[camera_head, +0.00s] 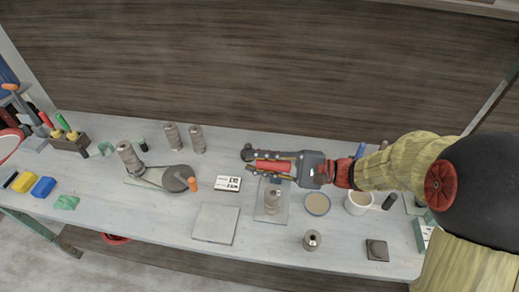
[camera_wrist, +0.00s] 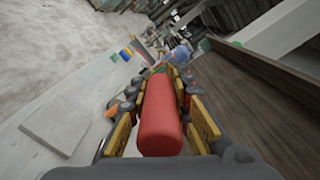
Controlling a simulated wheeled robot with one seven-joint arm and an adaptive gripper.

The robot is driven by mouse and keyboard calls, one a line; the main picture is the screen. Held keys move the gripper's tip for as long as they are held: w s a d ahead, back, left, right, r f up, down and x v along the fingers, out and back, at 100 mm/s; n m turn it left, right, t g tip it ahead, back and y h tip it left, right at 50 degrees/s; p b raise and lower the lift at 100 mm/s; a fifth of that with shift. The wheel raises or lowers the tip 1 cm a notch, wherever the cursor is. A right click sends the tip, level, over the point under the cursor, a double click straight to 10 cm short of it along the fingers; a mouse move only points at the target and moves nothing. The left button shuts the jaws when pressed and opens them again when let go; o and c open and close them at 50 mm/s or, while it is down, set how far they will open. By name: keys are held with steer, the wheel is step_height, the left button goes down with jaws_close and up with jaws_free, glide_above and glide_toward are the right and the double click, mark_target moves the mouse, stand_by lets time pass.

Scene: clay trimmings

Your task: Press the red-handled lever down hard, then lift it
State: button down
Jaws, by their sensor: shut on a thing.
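My gripper (camera_head: 256,163) reaches in from the right over the middle of the bench and is shut on a red handle (camera_head: 272,165). In the wrist view the red handle (camera_wrist: 160,115) is a thick cylinder lying lengthwise between the yellow-padded fingers, its rounded near end facing the camera. In the head view it lies about level, pointing left and right. The far part of the lever, past the fingertips, is hidden or too small to make out, so I cannot tell what it joins.
A white card (camera_head: 227,184) and a pale square board (camera_head: 214,223) lie to the left. A tan-filled bowl (camera_head: 317,204) and a white mug (camera_head: 358,203) stand right. The front bench left of centre is fairly free.

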steer(key=s+a+f+n+b, duration=0.1)
steer(key=s+f+n+b, duration=0.2)
steer(key=f+b, duration=0.6)
steer(key=s+f+n+b, duration=0.3)
steer(key=s+f+b, duration=0.3)
steer(key=f+b, duration=0.3)
steer(key=shift+a+f, duration=0.4)
steer(key=shift+f, duration=0.9)
steer(key=shift+s, duration=0.1)
steer(key=c, duration=1.7)
jaws_free()
steer(key=shift+o, duration=0.6)
steer(key=shift+d, duration=0.1)
steer(key=s+d, duration=0.2)
steer(key=d, duration=0.9)
steer(key=shift+s+d, duration=0.15)
steer(key=shift+d, duration=0.2)
